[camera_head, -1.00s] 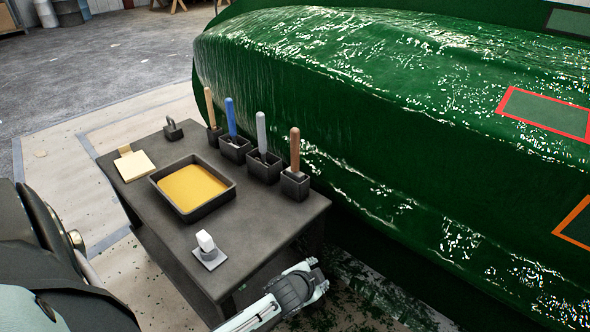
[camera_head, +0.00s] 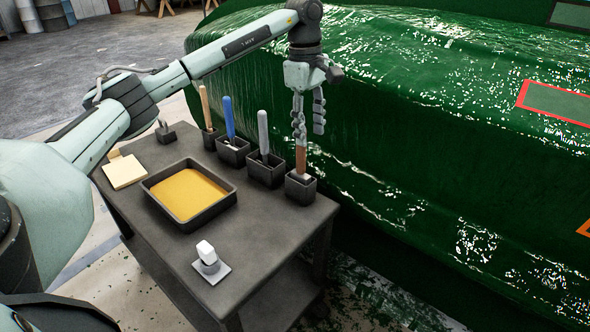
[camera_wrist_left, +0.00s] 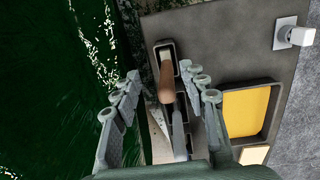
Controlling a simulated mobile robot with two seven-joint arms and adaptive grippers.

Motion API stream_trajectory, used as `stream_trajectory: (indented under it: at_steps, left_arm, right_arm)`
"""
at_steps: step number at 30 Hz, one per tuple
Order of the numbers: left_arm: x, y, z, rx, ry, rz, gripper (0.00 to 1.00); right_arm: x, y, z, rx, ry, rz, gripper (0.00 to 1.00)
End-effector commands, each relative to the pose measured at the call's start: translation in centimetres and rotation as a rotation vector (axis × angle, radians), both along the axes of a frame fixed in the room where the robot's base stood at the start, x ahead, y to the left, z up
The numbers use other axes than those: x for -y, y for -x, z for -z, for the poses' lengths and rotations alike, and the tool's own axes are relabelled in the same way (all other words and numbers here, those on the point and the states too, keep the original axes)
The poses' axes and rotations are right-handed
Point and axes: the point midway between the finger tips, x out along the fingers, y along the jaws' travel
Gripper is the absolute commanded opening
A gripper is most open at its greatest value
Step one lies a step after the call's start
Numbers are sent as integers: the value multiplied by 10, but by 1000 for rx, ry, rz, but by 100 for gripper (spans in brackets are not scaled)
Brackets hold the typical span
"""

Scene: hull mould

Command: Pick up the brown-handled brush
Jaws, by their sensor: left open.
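The brown-handled brush (camera_head: 301,158) stands upright in a dark square holder (camera_head: 301,190), the nearest in a row along the table's hull side. My left gripper (camera_head: 309,130) points down at it from above, with one finger in front of the upper handle. In the left wrist view, the brown handle (camera_wrist_left: 166,84) lies between the two spread, open fingers (camera_wrist_left: 165,95). A gap shows on both sides of the handle. My right gripper is not in view.
Grey (camera_head: 263,132), blue (camera_head: 229,117) and light wooden (camera_head: 205,105) handles stand in neighbouring holders. The green hull (camera_head: 400,130) is close behind the gripper. A yellow-filled tray (camera_head: 208,218), a pale pad (camera_head: 124,171) and a white-topped block (camera_head: 208,258) occupy the table (camera_head: 265,235).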

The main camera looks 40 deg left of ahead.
Motion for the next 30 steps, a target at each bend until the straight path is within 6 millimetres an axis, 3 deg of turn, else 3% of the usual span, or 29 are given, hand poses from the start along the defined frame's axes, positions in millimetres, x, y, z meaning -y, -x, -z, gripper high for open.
stream_trajectory:
  at_steps: [2, 5, 14, 21, 29, 30]
  left_arm:
    - [-18, 5, -7, -18, -55, -1, 43]
    - [-25, 8, -2, -29, -77, -1, 43]
    - [-23, 6, 26, -29, -76, -1, 43]
    - [-21, 3, 62, -29, -75, -1, 43]
    - [-21, 2, 67, -26, -73, -1, 43]
    - [-21, 2, 67, -26, -73, -1, 39]
  right_arm:
    - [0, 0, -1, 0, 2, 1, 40]
    - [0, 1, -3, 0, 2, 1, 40]
    - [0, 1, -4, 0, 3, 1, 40]
    - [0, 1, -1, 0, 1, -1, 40]
    - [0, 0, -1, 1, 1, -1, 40]
    - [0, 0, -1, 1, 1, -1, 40]
